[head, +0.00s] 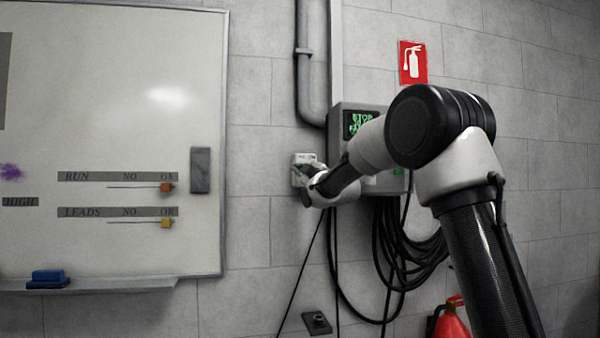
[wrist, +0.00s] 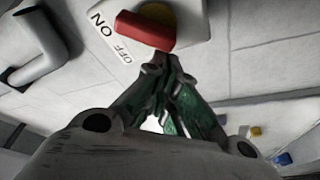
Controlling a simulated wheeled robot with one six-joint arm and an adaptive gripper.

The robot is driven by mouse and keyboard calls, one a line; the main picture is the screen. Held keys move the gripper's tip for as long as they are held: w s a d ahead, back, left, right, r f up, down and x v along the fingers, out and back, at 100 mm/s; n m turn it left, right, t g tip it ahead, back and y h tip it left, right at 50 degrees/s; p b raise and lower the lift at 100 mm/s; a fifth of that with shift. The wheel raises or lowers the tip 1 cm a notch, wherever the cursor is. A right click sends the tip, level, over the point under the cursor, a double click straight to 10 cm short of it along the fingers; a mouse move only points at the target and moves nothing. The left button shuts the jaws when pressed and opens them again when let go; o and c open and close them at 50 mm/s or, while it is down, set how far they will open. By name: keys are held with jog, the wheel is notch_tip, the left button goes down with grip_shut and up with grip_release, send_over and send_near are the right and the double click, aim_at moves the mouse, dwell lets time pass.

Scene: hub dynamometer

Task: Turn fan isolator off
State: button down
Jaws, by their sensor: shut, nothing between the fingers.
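The fan isolator (head: 300,158) is a small pale box on the block wall, left of the grey control box; my gripper partly hides it in the head view. In the wrist view it is a white plate (wrist: 205,25) with a red handle (wrist: 146,31) over a yellow disc. A label (wrist: 112,38) with ON and OFF lies left of the handle. The handle points nearer to OFF than to ON. My gripper (wrist: 168,62) is shut and empty, its fingertips just below the handle. Whether they touch it I cannot tell.
The grey control box (head: 355,121) with a green display hangs right of the isolator. Black cables (head: 405,245) hang below it. A whiteboard (head: 125,110) is at the left, a red extinguisher (head: 452,322) at the lower right. A grey pipe (head: 305,85) runs above.

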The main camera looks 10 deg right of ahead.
jog(key=shift+f+n+g+y, duration=0.25)
jog(key=shift+n+g+y, duration=0.05)
jog(key=shift+n, duration=0.5)
jog(key=shift+f+n+g, duration=0.4)
jog(key=shift+f+n, duration=0.05)
jog(key=shift+n, duration=0.65)
jog(key=shift+d+f, duration=0.1)
